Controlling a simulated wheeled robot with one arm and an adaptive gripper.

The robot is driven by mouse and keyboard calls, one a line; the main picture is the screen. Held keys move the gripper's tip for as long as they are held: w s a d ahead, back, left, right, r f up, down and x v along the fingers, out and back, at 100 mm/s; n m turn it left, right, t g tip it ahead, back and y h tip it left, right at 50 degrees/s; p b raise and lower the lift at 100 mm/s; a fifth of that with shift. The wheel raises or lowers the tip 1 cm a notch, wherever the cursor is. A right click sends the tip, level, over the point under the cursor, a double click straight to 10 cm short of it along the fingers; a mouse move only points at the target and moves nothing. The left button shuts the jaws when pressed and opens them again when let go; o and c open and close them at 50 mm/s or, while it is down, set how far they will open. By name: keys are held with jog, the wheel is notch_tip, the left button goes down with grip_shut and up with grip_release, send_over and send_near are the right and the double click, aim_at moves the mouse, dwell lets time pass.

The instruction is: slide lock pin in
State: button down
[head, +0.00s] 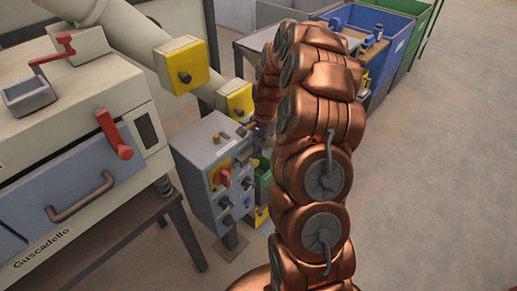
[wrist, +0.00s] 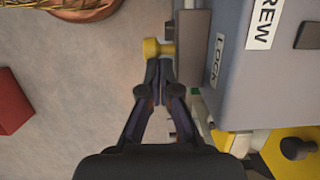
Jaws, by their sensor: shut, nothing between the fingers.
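In the wrist view, the lock pin shows as a yellow knob (wrist: 157,48) beside a grey bracket (wrist: 191,38) on the side of a grey box (wrist: 246,85). A label reading "LOCK" (wrist: 217,60) is on the box near it. My gripper (wrist: 159,66) is shut and empty, its fingertips together right at the yellow knob. I cannot tell whether they touch it. In the head view, the grey control box (head: 202,153) stands left of my arm. The arm hides the lock pin and most of the gripper there.
The control box carries a red rotary switch (head: 221,177) and several dark knobs. A pale machine with a blue-grey drawer (head: 75,190) stands at the left. Blue (head: 392,28) and green bins are behind my arm. The floor at the right is clear.

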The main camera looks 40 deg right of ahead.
jog(key=shift+a, duration=0.1)
jog(key=a, duration=0.1)
jog(key=a+b, duration=0.1)
jog(key=a, duration=0.1)
jog(key=shift+s+a, duration=0.2)
jog(key=shift+s, duration=0.2)
jog(key=shift+d, duration=0.1)
jog(key=d+b+v, duration=0.2)
jog(key=v, duration=1)
jog(key=shift+w+d+f+b, duration=0.15)
jog(key=shift+w+d+b, duration=0.2)
jog(key=shift+d+b, duration=0.1)
